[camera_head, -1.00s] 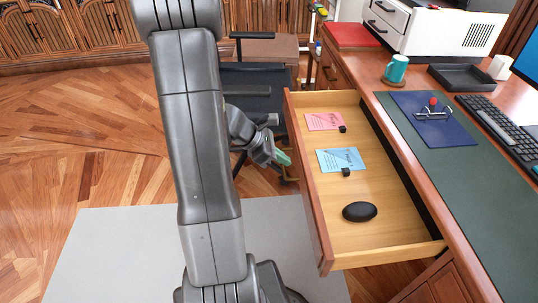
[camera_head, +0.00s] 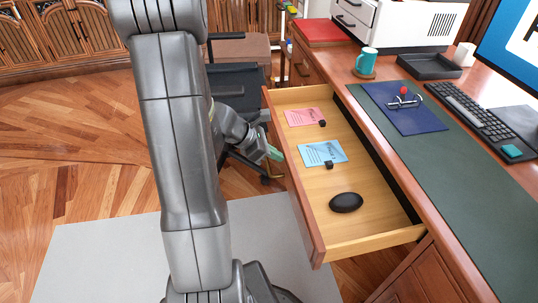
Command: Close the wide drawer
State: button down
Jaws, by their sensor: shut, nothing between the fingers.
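The wide drawer (camera_head: 375,241) is pulled out from under the desk's front edge. Inside lie a pink note (camera_head: 303,117), a blue note (camera_head: 321,153), small black items and a black oval object (camera_head: 346,202). My gripper (camera_head: 275,154) is beside the outer face of the drawer front (camera_head: 296,200), near its far half, with green fingertips pointing at it. The gripper is shut and empty. I cannot tell whether the fingertips touch the drawer front.
The desk top (camera_head: 480,200) holds a teal mug (camera_head: 366,61), a blue folder (camera_head: 415,121), a keyboard (camera_head: 465,108), a black tray (camera_head: 428,67) and a printer (camera_head: 400,22). A black chair (camera_head: 236,85) stands behind my arm. Open wood floor (camera_head: 90,150) lies to the left.

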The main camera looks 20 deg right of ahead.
jog(key=s+d, duration=0.2)
jog(key=d, duration=0.6)
jog(key=s+d+b, duration=0.1)
jog(key=s+d, duration=0.1)
jog(key=d, duration=0.6)
jog(key=s+d, duration=0.1)
jog(key=d, duration=0.7)
jog(key=shift+s, duration=0.4)
